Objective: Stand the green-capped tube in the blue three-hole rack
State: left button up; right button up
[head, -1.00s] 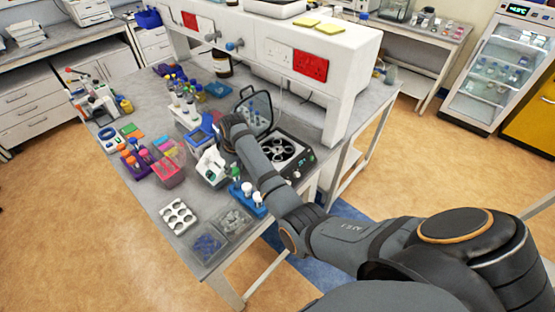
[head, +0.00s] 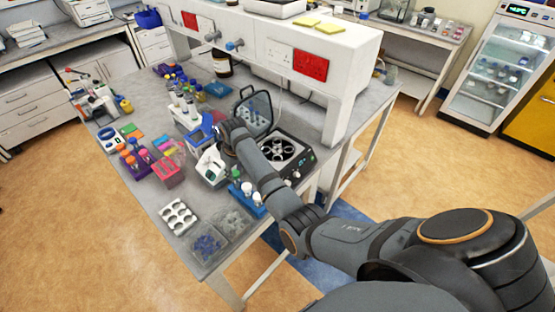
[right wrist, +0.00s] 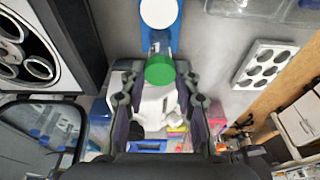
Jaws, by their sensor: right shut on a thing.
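My right gripper (right wrist: 159,78) is shut on the green-capped tube, whose green cap (right wrist: 160,69) shows between the fingertips in the right wrist view. In the right wrist view the rack (right wrist: 174,35) lies just beyond the green cap. My left gripper is not in view.
A centrifuge (head: 303,163) with its lid open stands right of my gripper. A white device (head: 212,168) stands close left of the rack. A white tray with round holes (head: 178,217) and clear bins (head: 208,246) lie toward the front. Several tubes and racks crowd the left.

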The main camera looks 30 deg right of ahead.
jog(key=shift+f, duration=0.25)
jog(key=shift+f, duration=0.3)
jog(key=shift+f, duration=0.25)
jog(key=shift+f, duration=0.35)
jog(key=shift+f, duration=0.15)
jog(key=o, duration=1)
